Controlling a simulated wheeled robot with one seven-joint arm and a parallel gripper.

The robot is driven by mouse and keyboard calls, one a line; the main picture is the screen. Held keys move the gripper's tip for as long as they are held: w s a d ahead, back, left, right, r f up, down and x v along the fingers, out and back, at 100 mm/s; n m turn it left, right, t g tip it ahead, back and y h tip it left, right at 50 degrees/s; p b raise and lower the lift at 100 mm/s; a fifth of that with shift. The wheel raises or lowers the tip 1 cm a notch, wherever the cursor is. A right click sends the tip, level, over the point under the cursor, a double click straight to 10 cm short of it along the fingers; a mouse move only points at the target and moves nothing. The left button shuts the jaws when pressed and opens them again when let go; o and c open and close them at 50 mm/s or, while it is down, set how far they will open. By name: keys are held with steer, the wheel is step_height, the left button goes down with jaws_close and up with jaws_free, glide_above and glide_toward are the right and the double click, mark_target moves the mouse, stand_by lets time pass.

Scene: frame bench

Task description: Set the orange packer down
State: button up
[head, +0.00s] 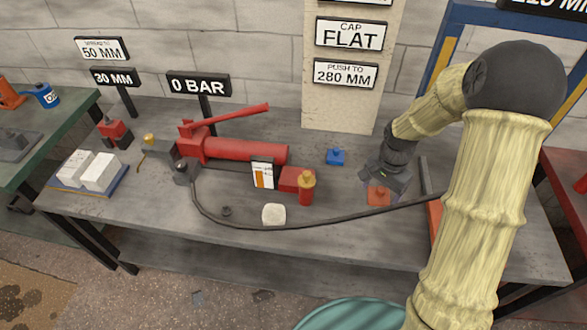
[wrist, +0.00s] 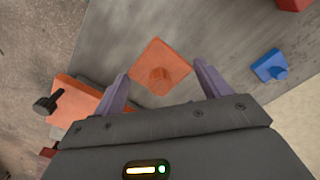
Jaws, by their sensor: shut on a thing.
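The orange packer (head: 378,197), a square plate with a knob on top, is at my gripper (head: 384,184), over the right part of the grey bench (head: 330,225). In the wrist view the orange packer (wrist: 150,52) lies between and just beyond the two purple fingers of my gripper (wrist: 163,85). The jaws are shut on it, though the exact contact is hard to see. The plate looks about level and at or close to the bench top. I cannot tell whether its underside touches.
A small blue packer (head: 335,158) stands left of my gripper, also in the wrist view (wrist: 270,66). A larger orange piece (head: 435,217) is right, partly behind my arm. A dark hose (head: 330,217) crosses in front. The red pump (head: 245,150) is farther left.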

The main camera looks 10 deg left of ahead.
steer(key=shift+f, duration=0.1)
glide_above(371, 217)
step_height(371, 217, down, 6)
steer(key=shift+f, duration=0.1)
stand_by(0.4)
steer(key=shift+f+b, duration=0.3)
steer(key=shift+f, duration=1.5)
steer(key=shift+f, duration=0.15)
steer(key=o, duration=1.1)
